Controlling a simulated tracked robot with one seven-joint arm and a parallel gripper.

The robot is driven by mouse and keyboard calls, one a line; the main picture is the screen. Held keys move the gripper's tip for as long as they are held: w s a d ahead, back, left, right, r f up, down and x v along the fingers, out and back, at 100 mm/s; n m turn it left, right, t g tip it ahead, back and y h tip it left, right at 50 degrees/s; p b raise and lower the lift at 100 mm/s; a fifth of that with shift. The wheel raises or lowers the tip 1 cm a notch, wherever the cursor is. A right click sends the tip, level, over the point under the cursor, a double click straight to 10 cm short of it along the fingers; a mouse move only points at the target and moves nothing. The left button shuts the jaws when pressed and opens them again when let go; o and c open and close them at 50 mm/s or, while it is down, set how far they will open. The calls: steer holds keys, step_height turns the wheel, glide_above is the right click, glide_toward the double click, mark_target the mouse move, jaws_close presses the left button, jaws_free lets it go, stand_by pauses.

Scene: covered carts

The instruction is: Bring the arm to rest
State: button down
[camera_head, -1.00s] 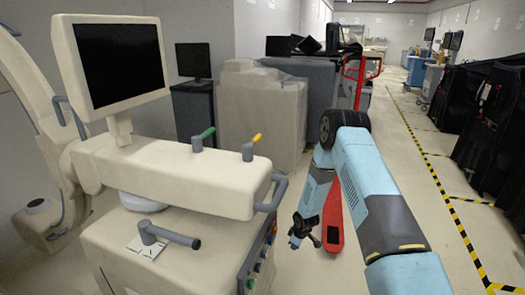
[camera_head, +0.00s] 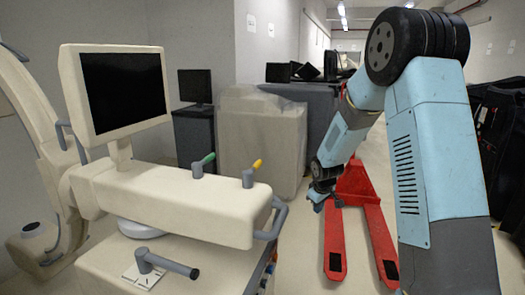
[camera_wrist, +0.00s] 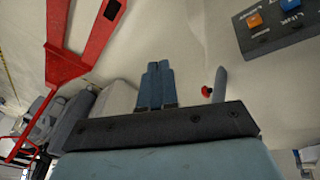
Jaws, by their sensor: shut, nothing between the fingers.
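My arm is light blue with dark joints and stands raised at the right of the head view, bent at a high elbow. My gripper (camera_head: 322,196) hangs at the end of the forearm, in front of the red pallet jack and to the right of the cream machine. In the wrist view my gripper's two blue fingers (camera_wrist: 157,84) lie close together with nothing between them. The fingertips touch nothing that I can see.
A cream machine (camera_head: 185,200) with a monitor (camera_head: 124,90) and levers fills the left. A red pallet jack (camera_head: 337,230) lies on the floor behind my gripper. Covered carts (camera_head: 262,130) stand at the back. Black covered equipment (camera_head: 500,130) is at the right, partly hidden by my arm.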

steer(key=s+d+r+m, duration=0.2)
steer(key=s+r, duration=0.6)
steer(key=r, duration=0.5)
steer(key=s+r+m, duration=0.2)
steer(key=s+r, duration=0.4)
steer(key=s, duration=0.9)
steer(key=s+d+r+m+t, duration=0.1)
steer(key=s+r+m, duration=0.2)
steer(key=s+r, duration=0.4)
steer(key=s, duration=0.8)
steer(key=shift+s+r+m+t, duration=0.2)
steer(key=shift+s+m+t, duration=0.1)
steer(key=shift+d, duration=0.1)
